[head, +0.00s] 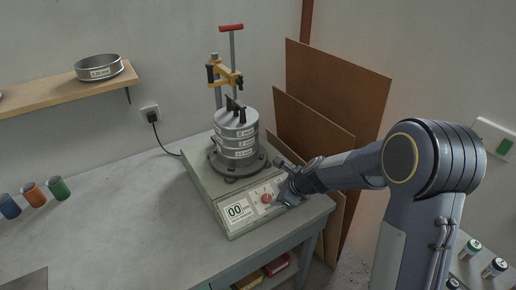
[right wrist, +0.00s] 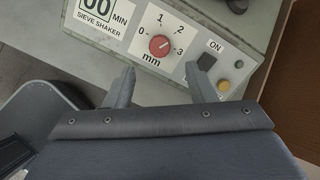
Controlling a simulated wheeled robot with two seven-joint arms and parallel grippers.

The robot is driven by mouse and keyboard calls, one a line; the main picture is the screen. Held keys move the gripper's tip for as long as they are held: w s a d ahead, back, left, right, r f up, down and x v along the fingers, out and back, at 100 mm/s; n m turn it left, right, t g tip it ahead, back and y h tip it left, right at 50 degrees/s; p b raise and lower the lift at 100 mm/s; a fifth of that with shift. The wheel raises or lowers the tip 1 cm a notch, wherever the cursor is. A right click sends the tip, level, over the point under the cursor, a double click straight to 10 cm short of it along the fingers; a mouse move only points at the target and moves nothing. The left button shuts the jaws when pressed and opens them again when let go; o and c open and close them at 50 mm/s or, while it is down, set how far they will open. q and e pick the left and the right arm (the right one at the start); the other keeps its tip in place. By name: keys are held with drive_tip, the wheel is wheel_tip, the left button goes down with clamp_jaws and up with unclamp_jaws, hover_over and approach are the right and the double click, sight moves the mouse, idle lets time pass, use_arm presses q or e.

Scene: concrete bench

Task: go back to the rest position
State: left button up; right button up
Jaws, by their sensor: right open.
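My right gripper (head: 284,188) is at the front control panel of the sieve shaker (head: 206,180) in the head view. In the right wrist view its two fingers (right wrist: 160,82) are apart with nothing between them. They point at the panel, just below the red dial (right wrist: 159,45), which is marked 0 to 3 mm. A black switch (right wrist: 207,62) under the word ON is by the right finger. I cannot tell whether a finger touches the panel. The display (head: 235,211) reads 00. A stack of sieves (head: 236,142) is clamped on the shaker. My left gripper is not in view.
Three coloured cups (head: 33,195) stand at the bench's left. A shelf (head: 60,96) holds a loose sieve (head: 98,68). Brown boards (head: 335,75) lean on the wall behind my right arm. Small jars (head: 494,267) stand at the lower right. The concrete bench (head: 120,220) is clear in the middle.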

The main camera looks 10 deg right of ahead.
drive_tip(key=s+r+n+y, duration=0.2)
drive_tip(key=s+r+n, duration=0.95)
drive_tip(key=s, duration=0.35)
drive_tip(key=s+n+g+h, duration=0.1)
drive_tip(key=s+n, duration=1.1)
drive_tip(key=s, duration=0.4)
drive_tip(key=shift+s+d+f+h, duration=0.2)
drive_tip(key=shift+s+d+h, duration=0.1)
drive_tip(key=shift+d, duration=0.15)
